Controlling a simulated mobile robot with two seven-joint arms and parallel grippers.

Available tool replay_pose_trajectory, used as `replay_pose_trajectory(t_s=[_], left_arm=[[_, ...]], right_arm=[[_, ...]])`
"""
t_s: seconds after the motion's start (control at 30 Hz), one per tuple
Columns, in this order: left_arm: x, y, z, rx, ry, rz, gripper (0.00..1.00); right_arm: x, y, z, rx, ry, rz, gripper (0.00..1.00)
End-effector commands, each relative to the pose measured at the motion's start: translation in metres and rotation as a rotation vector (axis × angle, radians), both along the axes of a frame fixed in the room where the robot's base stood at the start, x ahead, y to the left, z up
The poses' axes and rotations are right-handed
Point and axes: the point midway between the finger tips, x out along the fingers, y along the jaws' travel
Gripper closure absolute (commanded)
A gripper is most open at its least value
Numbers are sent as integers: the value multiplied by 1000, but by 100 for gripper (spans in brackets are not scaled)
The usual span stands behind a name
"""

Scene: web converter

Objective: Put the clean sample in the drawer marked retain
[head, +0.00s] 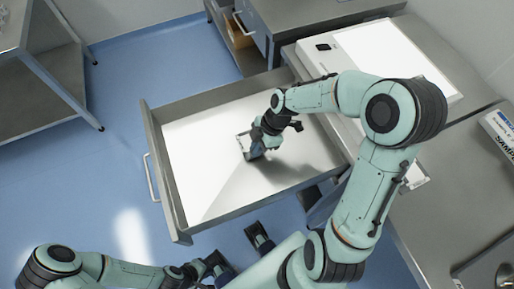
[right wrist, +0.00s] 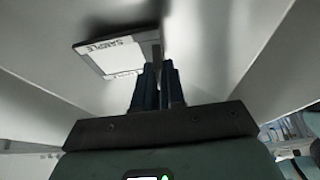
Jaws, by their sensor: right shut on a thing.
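The sample (head: 244,143), a flat pale piece with a grey frame, is in my right gripper (head: 258,150), inside the open drawer (head: 215,170) with the white floor. In the right wrist view the sample (right wrist: 108,57) shows the word SAMPLE, and the fingers (right wrist: 158,85) are shut at its edge. I cannot tell whether it touches the drawer floor. No mark on the drawer front is readable. My left gripper (head: 237,250) is open and empty, near the drawer's front corner at the bottom.
The drawer floor around the sample is bare. A light panel (head: 385,55) lies on the counter at the upper right, with a white card (head: 414,177) below it. A box with partial lettering (head: 500,130) is at the right edge.

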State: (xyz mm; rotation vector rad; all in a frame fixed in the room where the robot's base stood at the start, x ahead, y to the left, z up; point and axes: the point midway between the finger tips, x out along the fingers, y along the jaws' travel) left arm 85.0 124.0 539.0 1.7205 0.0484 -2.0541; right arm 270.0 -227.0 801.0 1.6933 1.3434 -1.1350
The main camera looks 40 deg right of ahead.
Motion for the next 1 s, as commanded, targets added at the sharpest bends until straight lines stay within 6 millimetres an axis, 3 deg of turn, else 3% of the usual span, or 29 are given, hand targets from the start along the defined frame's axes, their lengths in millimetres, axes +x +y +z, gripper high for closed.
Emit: replay_pose_trajectory(t_s=[0.1,0.43,0.53,0.83,1.0], left_arm=[[0,0,-2,0,1,0,100],[0,0,-3,0,-1,0,100],[0,0,-3,1,-2,1,100],[0,0,-2,0,-1,0,100],[0,0,1,0,0,0,100]], right_arm=[[0,0,-10,0,1,1,100],[0,0,-12,0,-1,1,100],[0,0,-12,0,-1,0,65],[0,0,-11,0,-1,0,65],[0,-6,4,-3,-4,-4,65]])
